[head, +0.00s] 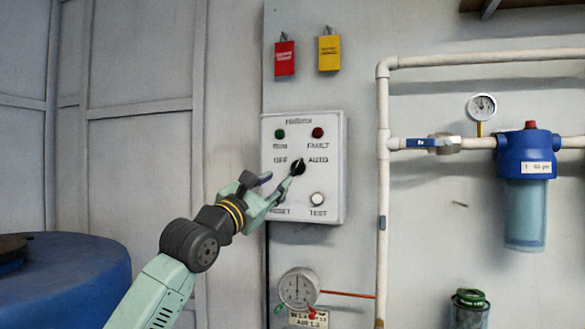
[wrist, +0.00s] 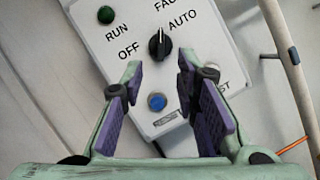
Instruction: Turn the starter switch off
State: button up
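The starter switch is a black rotary knob (head: 298,168) on a white wall panel (head: 334,135), between the OFF and AUTO labels. In the wrist view the knob (wrist: 160,45) shows a white pointer line, turned to the AUTO side of upright. My gripper (head: 278,182) is in front of the panel, below and left of the knob in the head view. In the wrist view my gripper (wrist: 171,78) is open and empty, with the knob just beyond its fingertips and apparently apart from them. The blue RESET button (wrist: 156,101) shows between the fingers.
The panel also carries a green RUN lamp (head: 280,134), a red FAULT lamp (head: 317,132) and a white TEST button (head: 317,199). A white pipe (head: 383,220) runs down the wall at right. A gauge (head: 298,288) is below; a blue tank (head: 75,275) is at lower left.

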aim_at(295, 167)
jog(key=p+x, duration=0.1)
jog(key=x, duration=0.1)
jog(key=p+x, duration=0.1)
jog(key=x, duration=0.2)
jog(key=p+x, duration=0.1)
jog(key=x, duration=0.1)
jog(key=shift+w+d+r, duration=0.1)
jog(key=shift+d+r, duration=0.05)
jog(key=shift+r, duration=0.2)
jog(key=shift+w+d+r, duration=0.1)
jog(key=shift+w+d, duration=0.2)
jog(key=shift+w, duration=0.3)
jog(key=shift+c, duration=0.3)
jog(key=c, duration=0.5)
grip_shut()
jog(key=shift+a, duration=0.1)
